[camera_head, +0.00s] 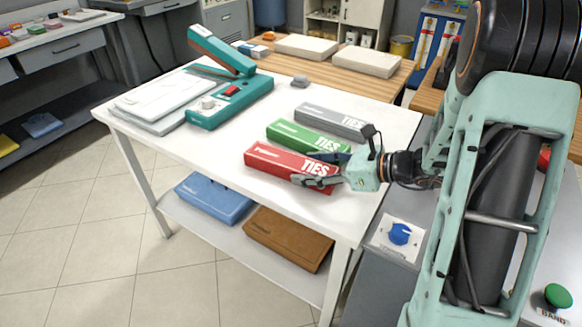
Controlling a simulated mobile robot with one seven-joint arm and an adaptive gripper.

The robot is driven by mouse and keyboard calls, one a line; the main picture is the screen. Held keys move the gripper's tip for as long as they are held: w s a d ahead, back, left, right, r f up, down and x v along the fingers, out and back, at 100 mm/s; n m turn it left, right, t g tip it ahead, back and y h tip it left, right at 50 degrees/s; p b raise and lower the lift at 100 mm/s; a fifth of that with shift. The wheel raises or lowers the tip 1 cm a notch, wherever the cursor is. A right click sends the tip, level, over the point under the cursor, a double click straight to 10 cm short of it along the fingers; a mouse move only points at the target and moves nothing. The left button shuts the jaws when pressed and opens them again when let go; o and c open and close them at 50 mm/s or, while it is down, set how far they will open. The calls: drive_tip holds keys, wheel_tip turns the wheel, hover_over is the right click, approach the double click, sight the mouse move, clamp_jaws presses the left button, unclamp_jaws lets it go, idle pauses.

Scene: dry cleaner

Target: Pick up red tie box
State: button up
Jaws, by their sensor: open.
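The red tie box (275,163) is long and flat with white "TIES" lettering. It lies on the white table (215,150) near its front right edge. My gripper (312,168) is open at the right end of the red box, with one finger in front of it and the other behind it, toward the green box. Whether the fingers touch the box cannot be told. The far right corner of the box is partly hidden by my gripper.
A green tie box (300,137) and a grey tie box (332,120) lie just behind the red one. A teal press device (230,103) and white folded items (165,95) stand at the left. A blue case (213,198) and brown case (288,238) lie on the lower shelf.

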sight(300, 163)
drive_tip(key=x, duration=0.4)
drive_tip(key=shift+w+a+b, duration=0.1)
drive_tip(key=shift+w+b, duration=0.05)
drive_tip(key=shift+b, duration=0.2)
drive_tip(key=c, duration=1)
drive_tip(key=shift+r, duration=0.15)
drive_tip(key=shift+r, duration=0.5)
wheel_tip(300, 163, up, 3)
drive_tip(key=shift+f+p, duration=0.2)
drive_tip(key=shift+p, duration=0.4)
drive_tip(key=s+r+p, duration=0.1)
drive_tip(key=s+r, duration=0.3)
drive_tip(key=s, duration=0.3)
drive_tip(key=s+a+r+p, duration=0.1)
drive_tip(key=s+r+p, duration=0.1)
drive_tip(key=s+r, duration=0.3)
drive_tip(key=shift+s+r, duration=0.15)
drive_tip(key=shift+s, duration=0.85)
